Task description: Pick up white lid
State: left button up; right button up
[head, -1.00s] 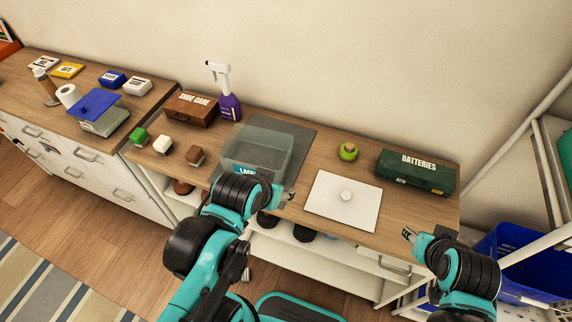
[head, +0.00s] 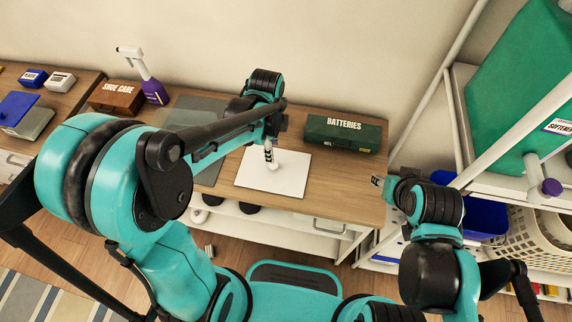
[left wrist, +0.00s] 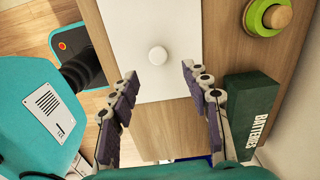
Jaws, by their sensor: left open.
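The white lid (head: 262,181) is a flat square plate with a round knob, lying on the wooden top of the shelf unit in the head view. In the left wrist view the lid (left wrist: 125,25) and its knob (left wrist: 157,56) show just beyond the fingertips. My left gripper (head: 269,153) is above the lid near the knob, pointing down. In the left wrist view its fingers (left wrist: 158,73) are spread, with nothing between them. My right gripper (head: 378,181) is at the right end of the top, away from the lid; its jaws are too small to read.
A green batteries box (head: 345,134) stands right of the lid. A round green object (left wrist: 267,17) is close by in the left wrist view. A grey mat (head: 210,172) lies left of the lid, partly behind my left arm. White rack poles (head: 454,120) rise at the right.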

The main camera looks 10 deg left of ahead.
aim_at(274, 164)
pick_arm(q)
jog(key=shift+w+d+f+m, duration=0.15)
jog(key=shift+f+m, duration=0.15)
jog(key=shift+f, duration=0.05)
notch_tip(274, 164, down, 3)
jog(key=shift+r+b, duration=0.15)
jog(key=shift+b, duration=0.45)
jog(key=f, duration=0.1)
jog(key=f+b, duration=0.1)
jog(key=f, duration=0.1)
jog(key=f+b, duration=0.1)
jog(key=f, duration=0.1)
jog(key=shift+s, duration=0.25)
jog(key=shift+r, duration=0.1)
grip_shut()
